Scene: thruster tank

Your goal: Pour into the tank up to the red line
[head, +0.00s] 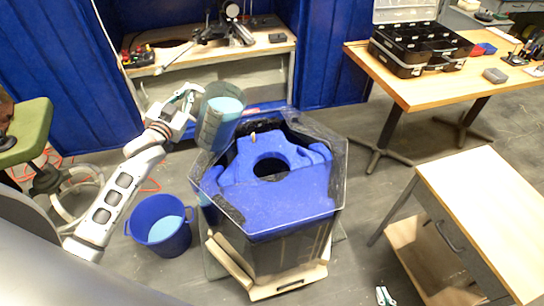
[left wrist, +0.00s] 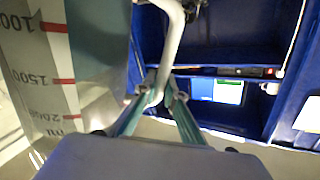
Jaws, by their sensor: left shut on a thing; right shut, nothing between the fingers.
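My left gripper (head: 188,92) is shut on the white handle (left wrist: 172,40) of a clear measuring jug (head: 208,130). The jug holds pale blue liquid and hangs by the back-left rim of the tank; I cannot tell its exact tilt. Its red scale marks show at the left of the left wrist view (left wrist: 50,80). The tank (head: 338,175) is a clear hexagonal vessel with a blue body inside that has a round hole. I cannot make out a red line on it. My right gripper (head: 385,296) is shut and empty at the bottom edge, right of the tank.
A blue bucket (head: 160,245) with pale blue liquid stands on the floor left of the tank. A wooden workbench (head: 215,55) with tools is behind. A table with black cases (head: 410,50) is at the back right. A wooden-topped cabinet (head: 495,205) stands at the right.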

